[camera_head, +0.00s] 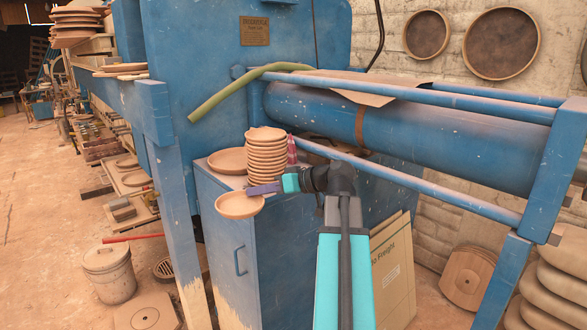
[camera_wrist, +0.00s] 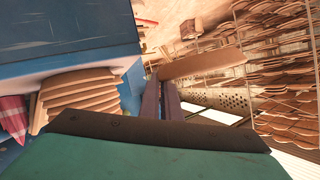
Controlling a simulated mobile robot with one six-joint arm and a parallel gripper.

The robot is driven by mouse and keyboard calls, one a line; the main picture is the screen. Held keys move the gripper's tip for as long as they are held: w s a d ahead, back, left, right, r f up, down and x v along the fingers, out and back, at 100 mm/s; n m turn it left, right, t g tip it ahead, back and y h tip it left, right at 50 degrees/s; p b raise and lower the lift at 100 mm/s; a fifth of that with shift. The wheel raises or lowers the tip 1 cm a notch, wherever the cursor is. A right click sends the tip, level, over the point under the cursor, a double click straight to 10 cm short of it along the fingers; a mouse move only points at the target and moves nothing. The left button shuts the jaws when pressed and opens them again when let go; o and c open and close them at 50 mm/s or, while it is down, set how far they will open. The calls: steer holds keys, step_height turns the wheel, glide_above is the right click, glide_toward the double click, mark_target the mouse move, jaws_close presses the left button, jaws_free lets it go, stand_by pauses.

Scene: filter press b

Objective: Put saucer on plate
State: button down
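A round tan clay saucer (camera_head: 239,207) is at the tips of my gripper (camera_head: 252,189), out in front of the blue cabinet's left edge. My gripper's purple fingers are shut on its rim. In the wrist view the saucer (camera_wrist: 203,64) shows edge-on at the far end of the fingers (camera_wrist: 160,96). A wider clay plate (camera_head: 226,161) sits on the cabinet top at the left, behind and above the held saucer. Its right side is partly hidden by a tall stack of saucers (camera_head: 267,152), which also shows in the wrist view (camera_wrist: 82,92).
The blue cabinet (camera_head: 228,240) carries the plate, the stack and a red-checked cloth (camera_head: 292,150) behind the stack. A blue press post (camera_head: 172,190) stands left of the cabinet. Blue press rods (camera_head: 400,178) run above my arm at the right. A lidded bucket (camera_head: 108,270) stands on the floor.

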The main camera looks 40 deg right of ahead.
steer(key=w+a+f+n+g+y, duration=0.2)
steer(key=w+a+f+n+y, duration=0.1)
steer(key=a+f, duration=0.9)
steer(key=w+a+f+n+g+y, duration=0.2)
steer(key=w+a+f+n, duration=0.1)
steer(key=a+f, duration=0.9)
steer(key=w+a, duration=0.1)
steer(key=a, duration=0.3)
steer(key=shift+g+y, duration=0.3)
steer(key=shift+y, duration=0.1)
steer(key=shift+s+f, duration=0.1)
steer(key=shift+s, duration=0.05)
